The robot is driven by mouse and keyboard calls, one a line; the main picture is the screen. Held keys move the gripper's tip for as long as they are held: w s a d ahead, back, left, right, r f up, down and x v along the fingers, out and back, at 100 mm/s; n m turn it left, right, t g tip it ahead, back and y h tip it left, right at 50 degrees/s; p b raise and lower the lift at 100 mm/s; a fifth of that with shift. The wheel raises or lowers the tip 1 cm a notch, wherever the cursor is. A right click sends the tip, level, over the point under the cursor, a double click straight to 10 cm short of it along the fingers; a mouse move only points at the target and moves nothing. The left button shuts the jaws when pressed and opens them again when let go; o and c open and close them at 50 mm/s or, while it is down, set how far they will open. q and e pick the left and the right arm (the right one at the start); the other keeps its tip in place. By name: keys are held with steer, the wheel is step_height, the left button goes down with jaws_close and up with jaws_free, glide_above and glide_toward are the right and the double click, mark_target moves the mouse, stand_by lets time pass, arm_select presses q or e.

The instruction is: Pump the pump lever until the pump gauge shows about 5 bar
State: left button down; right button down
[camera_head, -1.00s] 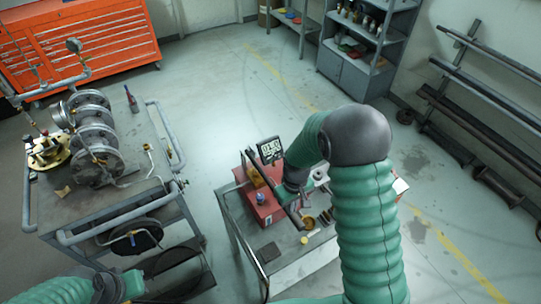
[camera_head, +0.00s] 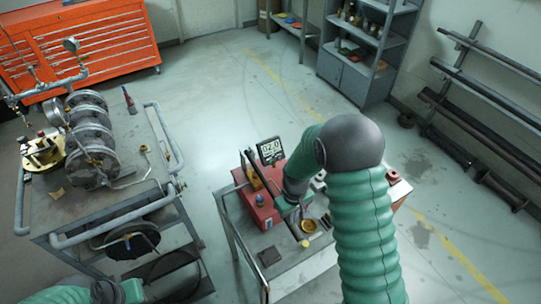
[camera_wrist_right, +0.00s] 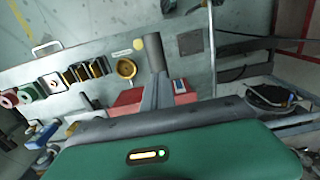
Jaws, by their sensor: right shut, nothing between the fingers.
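The pump is a red box (camera_head: 262,212) on the small grey cart in the head view; part of it shows in the wrist view (camera_wrist_right: 128,103). Its black digital gauge (camera_head: 270,151) seems to read about 02.0, small and blurred. A dark bar that looks like the pump lever (camera_head: 253,166) rises slanting beside the gauge. In the wrist view a dark cylindrical grip (camera_wrist_right: 152,50) stands just beyond my fingers. My right gripper (camera_head: 291,208) is shut and empty above the pump's right side; contact with the lever is unclear. My left gripper (camera_head: 132,291) is at bottom left, its fingers indistinct.
A yellow round dish (camera_head: 309,225) and a dark square plate (camera_head: 269,254) lie on the cart. A second cart with valve bodies (camera_head: 93,150) stands left. An orange tool chest (camera_head: 85,45) and grey shelf (camera_head: 365,55) stand behind. Floor between is clear.

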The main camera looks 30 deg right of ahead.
step_height(320, 180, up, 11)
steer(key=p, duration=0.9)
stand_by(0.9)
